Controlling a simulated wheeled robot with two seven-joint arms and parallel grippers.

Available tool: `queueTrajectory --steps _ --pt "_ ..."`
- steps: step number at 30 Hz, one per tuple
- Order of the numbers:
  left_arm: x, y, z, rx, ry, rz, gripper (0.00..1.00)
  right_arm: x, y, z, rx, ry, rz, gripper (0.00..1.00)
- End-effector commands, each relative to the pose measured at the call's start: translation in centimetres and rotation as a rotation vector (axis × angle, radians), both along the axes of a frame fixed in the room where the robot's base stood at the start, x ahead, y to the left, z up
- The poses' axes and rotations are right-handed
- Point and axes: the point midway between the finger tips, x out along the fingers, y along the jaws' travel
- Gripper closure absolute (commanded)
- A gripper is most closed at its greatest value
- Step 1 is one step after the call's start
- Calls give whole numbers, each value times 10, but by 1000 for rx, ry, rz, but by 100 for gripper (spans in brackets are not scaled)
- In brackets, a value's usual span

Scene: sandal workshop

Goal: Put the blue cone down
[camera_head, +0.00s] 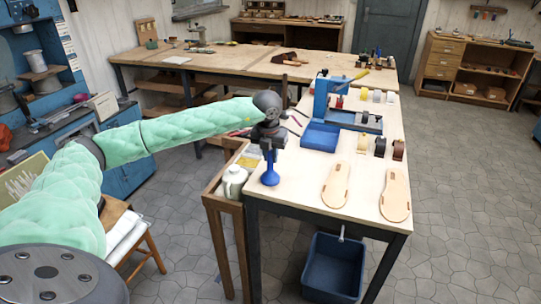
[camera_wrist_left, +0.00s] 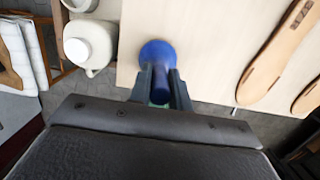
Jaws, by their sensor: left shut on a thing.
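The blue cone (camera_head: 270,175) hangs upright, wide end down, under my left gripper (camera_head: 270,150), at the front left corner of the pale workbench (camera_head: 305,180). In the left wrist view the cone (camera_wrist_left: 158,52) shows its round blue base beyond the fingers, and its narrow stem lies between them. My left gripper (camera_wrist_left: 161,84) is shut on that stem. I cannot tell whether the base touches the bench top or hangs just above it. My right gripper is not in view.
A white jug (camera_head: 234,181) stands on a wooden stand left of the bench. Two sandal soles (camera_head: 336,185) (camera_head: 395,197) lie right of the cone. A blue tool (camera_head: 321,133) and several tape rolls stand farther back. Bare bench top lies between cone and soles.

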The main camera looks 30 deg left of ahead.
Motion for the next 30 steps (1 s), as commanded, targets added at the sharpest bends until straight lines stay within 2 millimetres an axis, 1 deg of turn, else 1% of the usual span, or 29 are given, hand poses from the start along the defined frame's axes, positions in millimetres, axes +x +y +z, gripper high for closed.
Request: queueTrajectory --steps 8,9,11,12,26,27,28,30 --pt "0 0 -2 0 0 0 100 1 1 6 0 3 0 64" --pt "0 0 -2 0 0 0 75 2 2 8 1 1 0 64" --pt "0 0 -1 0 0 0 63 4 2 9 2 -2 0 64" --pt "0 0 -1 0 0 0 59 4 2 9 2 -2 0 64" --pt "0 0 1 0 0 0 59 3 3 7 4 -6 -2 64" --pt "0 0 2 0 0 0 59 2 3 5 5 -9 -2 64" --pt "0 0 2 0 0 0 59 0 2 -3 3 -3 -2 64" --pt "-1 0 5 0 0 0 59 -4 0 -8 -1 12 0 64"
